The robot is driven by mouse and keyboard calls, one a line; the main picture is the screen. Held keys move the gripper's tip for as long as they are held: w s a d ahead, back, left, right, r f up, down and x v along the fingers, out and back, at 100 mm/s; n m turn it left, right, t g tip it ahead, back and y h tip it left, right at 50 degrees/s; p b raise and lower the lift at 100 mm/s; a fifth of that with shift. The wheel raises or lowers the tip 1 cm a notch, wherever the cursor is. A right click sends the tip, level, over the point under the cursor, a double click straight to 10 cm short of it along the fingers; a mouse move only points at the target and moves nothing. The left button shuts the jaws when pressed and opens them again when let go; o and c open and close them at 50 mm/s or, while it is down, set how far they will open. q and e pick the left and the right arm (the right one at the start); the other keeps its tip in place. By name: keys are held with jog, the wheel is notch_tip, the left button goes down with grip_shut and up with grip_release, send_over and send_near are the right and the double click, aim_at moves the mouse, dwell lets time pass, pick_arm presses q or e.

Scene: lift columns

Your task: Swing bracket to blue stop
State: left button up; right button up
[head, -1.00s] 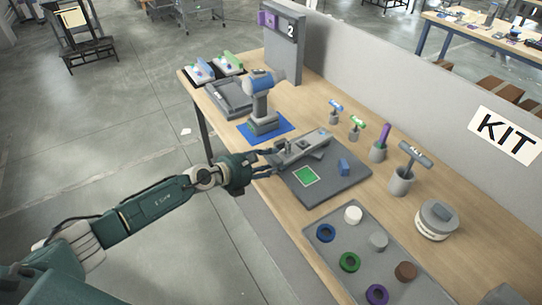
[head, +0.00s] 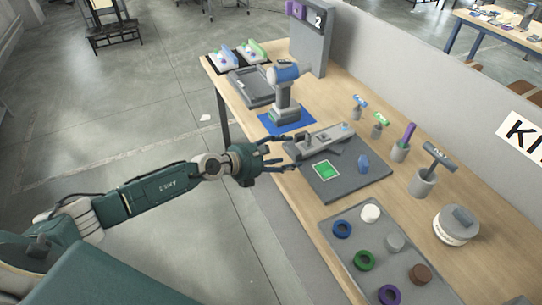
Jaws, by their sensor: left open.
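The grey bracket (head: 325,141) lies as a long arm across the back part of a dark grey plate (head: 345,187) on the bench. Its near end points left toward my gripper. The blue stop (head: 363,164) stands on the plate to the right of and in front of the bracket, with a gap between them. My right gripper is not in view.
A power tool (head: 285,98) stands on a blue mat behind the plate. Cups holding T-handled tools (head: 423,180) line the right side. A tray (head: 349,251) of coloured rings and a round grey-lidded container (head: 456,224) are in front. A low wall bounds the bench's right side.

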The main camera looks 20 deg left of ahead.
pick_arm(q)
jog(key=v, duration=0.9)
jog(key=shift+d+r, duration=0.15)
